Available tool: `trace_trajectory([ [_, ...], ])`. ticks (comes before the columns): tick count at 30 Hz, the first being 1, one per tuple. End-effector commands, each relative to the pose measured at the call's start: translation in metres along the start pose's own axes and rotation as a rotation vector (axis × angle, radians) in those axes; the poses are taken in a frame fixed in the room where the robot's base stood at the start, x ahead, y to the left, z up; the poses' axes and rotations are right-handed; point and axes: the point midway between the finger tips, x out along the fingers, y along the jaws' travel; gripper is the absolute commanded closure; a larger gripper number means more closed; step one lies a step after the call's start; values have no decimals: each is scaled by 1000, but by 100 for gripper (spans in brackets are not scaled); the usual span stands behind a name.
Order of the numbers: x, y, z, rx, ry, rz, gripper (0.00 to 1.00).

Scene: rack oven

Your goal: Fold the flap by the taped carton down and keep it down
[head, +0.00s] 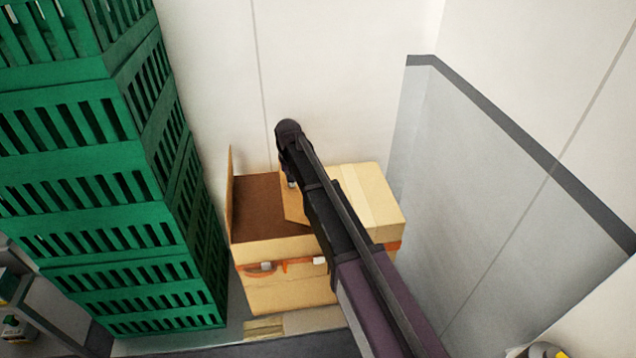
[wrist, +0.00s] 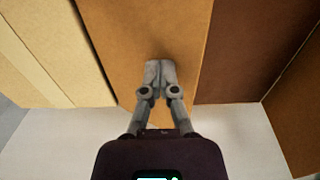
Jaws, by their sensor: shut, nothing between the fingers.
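The open carton (head: 270,248) stands on the left of the taped carton (head: 372,197), close beside it. The flap by the taped carton (head: 292,203) leans inward over part of the dark opening; in the wrist view it is the orange-brown panel (wrist: 140,40) between the taped carton (wrist: 45,50) and the dark inside (wrist: 240,50). My gripper (head: 291,185) is shut and empty, its fingertips over this flap. In the wrist view the closed fingertips (wrist: 160,65) appear against the flap's face; I cannot tell firm contact. My arm hides part of both cartons.
The opposite flap (head: 230,195) stands upright on the open carton's left side. A tall stack of green crates (head: 110,190) rises close on the left. A white wall (head: 340,80) is behind, and a grey panel (head: 470,200) bounds the right.

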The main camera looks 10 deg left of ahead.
Motion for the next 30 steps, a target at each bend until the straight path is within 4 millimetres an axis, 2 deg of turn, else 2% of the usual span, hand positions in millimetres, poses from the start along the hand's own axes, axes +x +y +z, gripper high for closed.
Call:
trace_trajectory([
  [1,8,-3,0,-1,0,0,100],
  [6,19,-10,0,0,0,0,100],
  [22,23,-14,0,1,0,0,100],
  [30,42,-18,0,1,0,0,100],
])
